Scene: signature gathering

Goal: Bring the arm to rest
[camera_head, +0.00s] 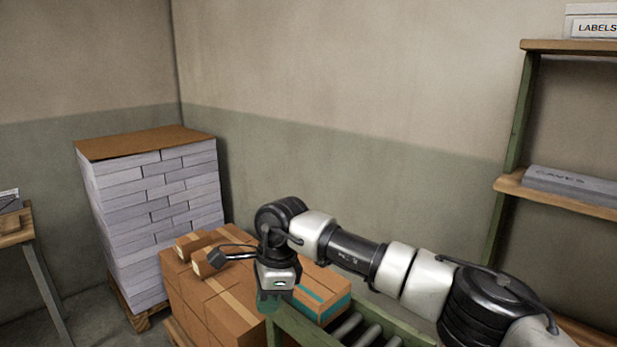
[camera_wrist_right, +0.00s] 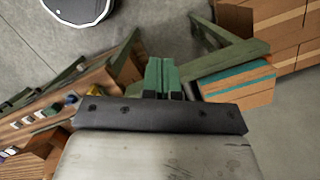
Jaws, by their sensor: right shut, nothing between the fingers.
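My right arm reaches in from the lower right of the head view. Its gripper (camera_head: 270,301) points down beside a cardboard box with a teal stripe (camera_head: 324,298), above the near end of a green-framed roller conveyor (camera_head: 290,325). In the right wrist view the two green fingers of the gripper (camera_wrist_right: 162,78) are together with nothing between them. The teal-striped box (camera_wrist_right: 238,84) also shows there, to the right of the fingers. The fingertips are partly dim in the head view, so their exact gap to the conveyor cannot be told. My left gripper is not in view.
Stacked cardboard boxes (camera_head: 215,308) stand left of the gripper. A tall pallet of paper bundles (camera_head: 155,210) stands behind them. A shelf (camera_head: 560,198) is at the right, and a table edge (camera_head: 20,236) at the far left. Open air lies above the arm.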

